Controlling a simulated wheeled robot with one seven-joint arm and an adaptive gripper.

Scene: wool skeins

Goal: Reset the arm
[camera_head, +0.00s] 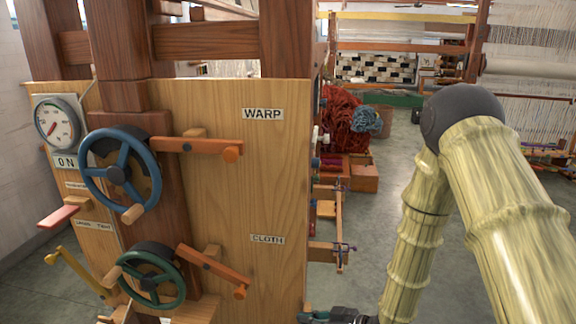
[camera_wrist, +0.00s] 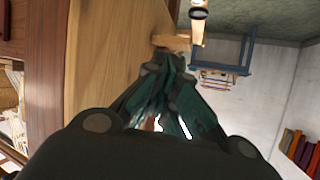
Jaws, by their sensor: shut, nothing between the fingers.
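My gripper (camera_head: 342,316) shows only in part at the bottom edge of the head view, just right of the wooden loom panel's lower corner. In the wrist view my gripper (camera_wrist: 165,108) has its dark green fingers drawn together, with nothing between them. My arm, with pale bamboo-like links, fills the right side of the head view and bends at a dark joint. The wooden panel (camera_head: 215,180) stands to the left of my arm. It also shows in the wrist view (camera_wrist: 105,50), close beside the fingers on the left.
The panel carries a blue handwheel (camera_head: 118,172), a green handwheel (camera_head: 150,278), a gauge (camera_head: 57,122) and orange-tipped levers. Wool skeins (camera_head: 345,122) lie behind it, above a wooden box (camera_head: 364,178). Grey floor (camera_head: 385,205) is open between panel and arm. Looms stand at the back.

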